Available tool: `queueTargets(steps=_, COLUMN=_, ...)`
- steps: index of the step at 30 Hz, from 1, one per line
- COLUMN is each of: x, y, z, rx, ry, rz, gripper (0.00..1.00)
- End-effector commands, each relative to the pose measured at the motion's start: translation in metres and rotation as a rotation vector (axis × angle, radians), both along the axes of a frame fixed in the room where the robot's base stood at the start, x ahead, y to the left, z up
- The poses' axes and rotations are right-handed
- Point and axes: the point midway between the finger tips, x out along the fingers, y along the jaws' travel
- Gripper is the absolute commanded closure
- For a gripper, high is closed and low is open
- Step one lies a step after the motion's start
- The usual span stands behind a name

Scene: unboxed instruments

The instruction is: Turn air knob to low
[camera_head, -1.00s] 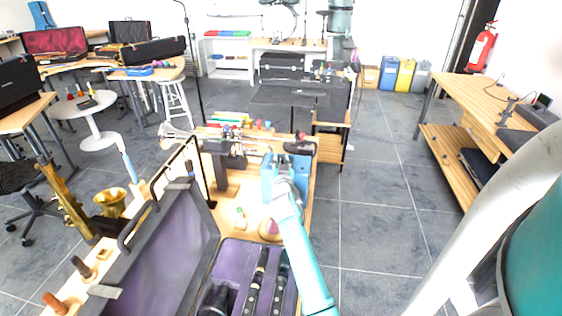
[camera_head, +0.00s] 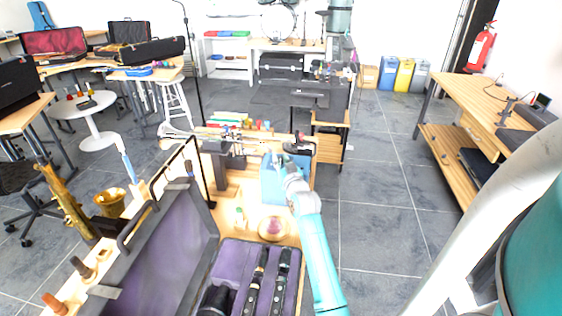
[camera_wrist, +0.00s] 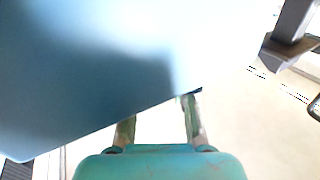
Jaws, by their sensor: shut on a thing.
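I cannot make out the air knob in either view. In the head view, a light blue box-like thing (camera_head: 272,186) stands at the right part of the wooden bench, partly behind my arm. My gripper (camera_wrist: 160,108) shows in the wrist view, its two fingers apart. Their tips reach the lower edge of a large, close blue surface (camera_wrist: 80,75), which hides part of them. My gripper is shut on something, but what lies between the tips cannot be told.
An open case (camera_head: 230,260) with purple lining and dark instrument parts lies in front. A gold dish (camera_head: 272,229) with a pinkish thing sits just left of my arm. A dark stand (camera_head: 222,172) and several small items stand behind.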

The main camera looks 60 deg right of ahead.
Motion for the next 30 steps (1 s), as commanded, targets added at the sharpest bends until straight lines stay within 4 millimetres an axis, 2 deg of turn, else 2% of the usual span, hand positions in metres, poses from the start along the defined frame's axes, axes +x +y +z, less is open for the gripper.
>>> queueTargets(steps=1, x=-0.0003, y=0.0003, z=-0.0046, rx=0.007, ry=0.005, rz=0.007, gripper=1.00)
queueTargets(steps=14, x=-0.0002, y=0.0012, z=-0.0032, rx=0.003, ry=0.002, rz=0.021, gripper=1.00)
queueTargets(steps=15, x=-0.0002, y=0.0011, z=-0.0031, rx=0.003, ry=0.002, rz=0.021, gripper=0.70)
queueTargets(steps=18, x=-0.0002, y=0.0010, z=-0.0024, rx=0.002, ry=0.000, rz=0.021, gripper=0.49)
queueTargets(steps=30, x=-0.0051, y=0.0043, z=-0.0004, rx=-0.002, ry=-0.002, rz=0.020, gripper=0.49)
